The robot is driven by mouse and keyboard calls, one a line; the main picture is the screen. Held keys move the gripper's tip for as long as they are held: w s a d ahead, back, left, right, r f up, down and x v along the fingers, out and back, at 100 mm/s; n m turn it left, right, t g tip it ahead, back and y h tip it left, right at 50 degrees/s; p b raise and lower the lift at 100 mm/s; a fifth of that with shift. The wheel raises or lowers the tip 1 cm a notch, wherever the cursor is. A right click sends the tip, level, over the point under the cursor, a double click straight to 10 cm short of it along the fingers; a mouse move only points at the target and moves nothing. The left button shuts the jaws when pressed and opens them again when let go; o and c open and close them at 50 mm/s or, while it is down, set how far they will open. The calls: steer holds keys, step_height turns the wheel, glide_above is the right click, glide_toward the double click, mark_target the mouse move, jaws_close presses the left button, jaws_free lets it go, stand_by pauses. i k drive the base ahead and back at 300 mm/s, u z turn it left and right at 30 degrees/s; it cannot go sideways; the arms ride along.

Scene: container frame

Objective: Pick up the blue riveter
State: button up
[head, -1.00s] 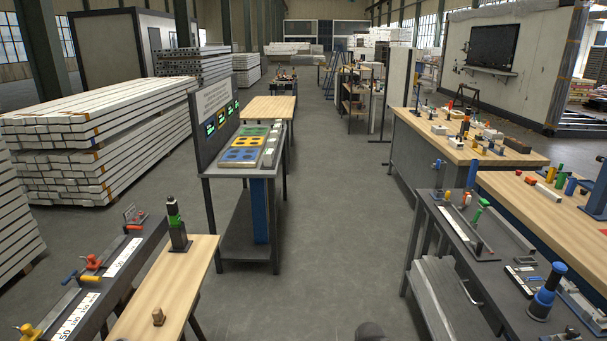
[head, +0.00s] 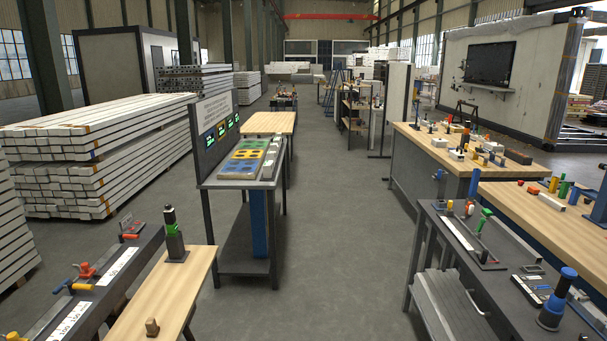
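A blue upright tool (head: 558,297) stands on the dark bench at the lower right. A smaller blue upright piece (head: 473,184) stands farther back on the same side. A similar upright tool in black and green (head: 173,234) stands on the wooden table at the lower left. My gripper is not in view.
The dark right bench (head: 515,315) and the dark left bench (head: 95,300) flank a clear grey aisle (head: 335,260). A display stand with a coloured panel (head: 245,160) is left of centre. White beams (head: 90,155) are stacked at left.

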mark_target(556, 304)
steer(key=u, duration=1.65)
steer(key=k, duration=0.1)
steer(key=z, duration=3.05)
